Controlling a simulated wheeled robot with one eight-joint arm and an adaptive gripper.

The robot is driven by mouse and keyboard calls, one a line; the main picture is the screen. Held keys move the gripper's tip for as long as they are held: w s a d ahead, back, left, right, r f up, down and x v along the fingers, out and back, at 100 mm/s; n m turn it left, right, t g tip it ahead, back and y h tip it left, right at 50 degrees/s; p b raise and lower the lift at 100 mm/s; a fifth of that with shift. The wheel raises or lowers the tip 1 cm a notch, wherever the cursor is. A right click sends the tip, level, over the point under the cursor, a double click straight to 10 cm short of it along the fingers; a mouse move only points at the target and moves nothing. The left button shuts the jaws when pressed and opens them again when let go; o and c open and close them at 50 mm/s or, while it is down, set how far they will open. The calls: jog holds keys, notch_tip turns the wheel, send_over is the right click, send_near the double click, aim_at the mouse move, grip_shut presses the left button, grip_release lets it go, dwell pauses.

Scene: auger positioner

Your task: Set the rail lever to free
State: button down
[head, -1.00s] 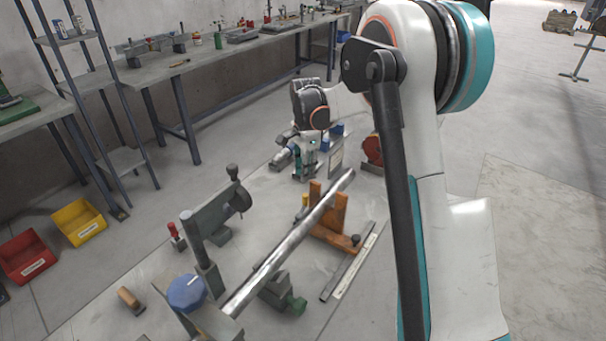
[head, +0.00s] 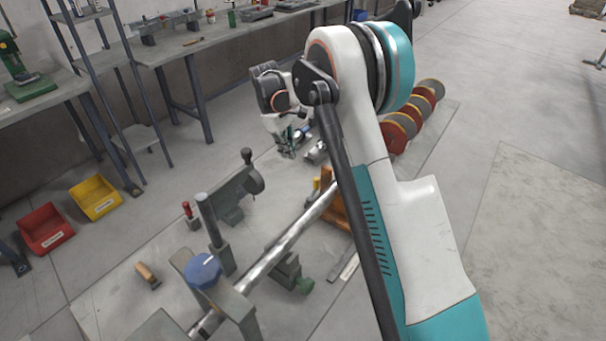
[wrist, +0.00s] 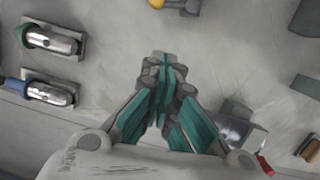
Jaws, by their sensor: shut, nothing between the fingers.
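My gripper (head: 289,152) is shut and empty, beyond the fixture in the head view. In the wrist view, my gripper (wrist: 165,65) points down over bare floor, its teal fingers together. I cannot tell which part is the rail lever. An orange stand (head: 335,208) is partly hidden behind my arm.
A green-ended metal cylinder (wrist: 52,38) and a blue-ended one (wrist: 45,91) lie left of my gripper in the wrist view. Red and orange discs (head: 397,132) stand behind my arm. A red bin (head: 46,228) and a yellow bin (head: 95,197) are at left.

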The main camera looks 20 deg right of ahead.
jog(key=f+n+b, duration=0.1)
jog(key=f, duration=0.2)
jog(key=f+n+b, duration=0.1)
jog(key=f, duration=0.2)
jog(key=f+n+b, duration=0.1)
jog(key=f+n, duration=0.1)
jog(key=f, duration=0.2)
jog(key=shift+s+d, duration=0.35)
jog(key=shift+d, duration=0.05)
jog(key=s+d, duration=0.1)
jog(key=d+b, duration=0.1)
jog(key=shift+s+d+r, duration=0.15)
jog(key=shift+s+d, duration=0.2)
jog(key=shift+d, duration=0.05)
jog(key=shift+s+d+b, duration=0.15)
jog(key=shift+d+b, duration=0.2)
